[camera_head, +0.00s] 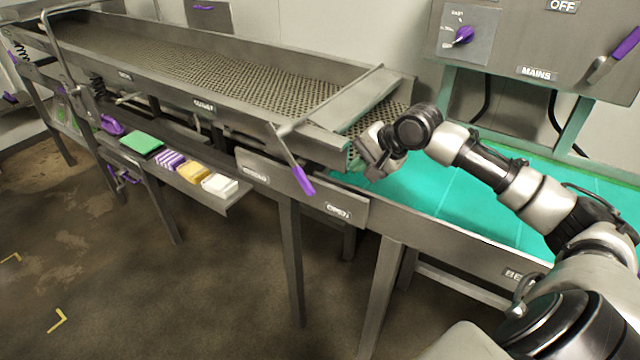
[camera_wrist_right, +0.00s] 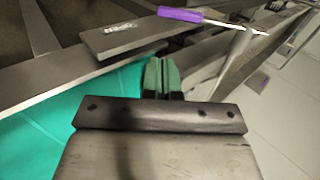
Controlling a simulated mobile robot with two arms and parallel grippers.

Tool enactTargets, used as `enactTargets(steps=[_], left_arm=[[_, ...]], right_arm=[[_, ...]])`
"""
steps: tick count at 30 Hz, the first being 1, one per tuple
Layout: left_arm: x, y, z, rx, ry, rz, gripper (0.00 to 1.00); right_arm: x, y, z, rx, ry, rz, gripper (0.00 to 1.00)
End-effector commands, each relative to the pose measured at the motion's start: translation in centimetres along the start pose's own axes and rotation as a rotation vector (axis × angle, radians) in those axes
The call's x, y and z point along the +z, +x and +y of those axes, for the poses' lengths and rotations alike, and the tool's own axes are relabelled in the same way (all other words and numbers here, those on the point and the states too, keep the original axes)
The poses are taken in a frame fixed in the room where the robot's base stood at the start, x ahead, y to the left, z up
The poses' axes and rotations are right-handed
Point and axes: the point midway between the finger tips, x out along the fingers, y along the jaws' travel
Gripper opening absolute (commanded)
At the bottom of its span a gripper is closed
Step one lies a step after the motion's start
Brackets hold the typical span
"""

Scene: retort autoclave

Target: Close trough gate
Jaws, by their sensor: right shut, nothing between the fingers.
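The trough (camera_head: 230,85) is a long grey metal channel with a perforated bed, running from the far left to the middle. Near its right end a lever with a purple handle (camera_head: 304,182) hangs in front of a label plate (camera_head: 290,188). The handle points down and right, between the plate's left label and its right label, which appears to read OPEN. My right gripper (camera_head: 354,158) is right of the lever, at the trough's end, apart from the handle. In the right wrist view its green fingers (camera_wrist_right: 160,76) are together and empty, below the purple lever handle (camera_wrist_right: 180,15). My left gripper is out of view.
A teal belt (camera_head: 450,200) lies under and right of the trough end, with a grey front rail (camera_head: 440,235). A grey control box (camera_head: 540,45) labelled MAINS stands behind. A shelf (camera_head: 215,200) under the trough holds coloured blocks. The floor in front is clear.

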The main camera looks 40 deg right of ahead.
Motion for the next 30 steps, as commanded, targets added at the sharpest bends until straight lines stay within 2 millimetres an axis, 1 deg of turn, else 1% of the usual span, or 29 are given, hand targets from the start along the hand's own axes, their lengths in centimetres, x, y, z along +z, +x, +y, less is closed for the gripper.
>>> enactTargets(steps=[5, 8, 11, 14, 21, 27, 30], left_arm=[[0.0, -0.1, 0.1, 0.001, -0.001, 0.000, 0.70], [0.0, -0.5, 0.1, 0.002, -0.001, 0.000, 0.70], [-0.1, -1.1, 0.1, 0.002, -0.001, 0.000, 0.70], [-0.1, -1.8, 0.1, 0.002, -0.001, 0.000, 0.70], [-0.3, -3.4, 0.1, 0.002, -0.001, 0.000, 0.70], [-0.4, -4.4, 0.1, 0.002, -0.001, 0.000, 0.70], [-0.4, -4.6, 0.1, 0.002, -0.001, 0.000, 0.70]], right_arm=[[0.0, 0.2, 0.0, 0.001, -0.001, -0.001, 0.00], [0.0, 0.9, -0.1, 0.000, 0.001, -0.001, 0.00], [0.1, 2.3, -0.2, -0.001, 0.001, -0.004, 0.00], [0.1, 4.3, -0.3, -0.001, 0.003, -0.004, 0.00], [0.1, 9.6, -0.2, 0.001, 0.001, -0.004, 0.00], [0.1, 12.6, -0.7, 0.001, -0.001, -0.001, 0.00], [0.1, 13.4, -0.7, 0.002, -0.001, -0.001, 0.00]])
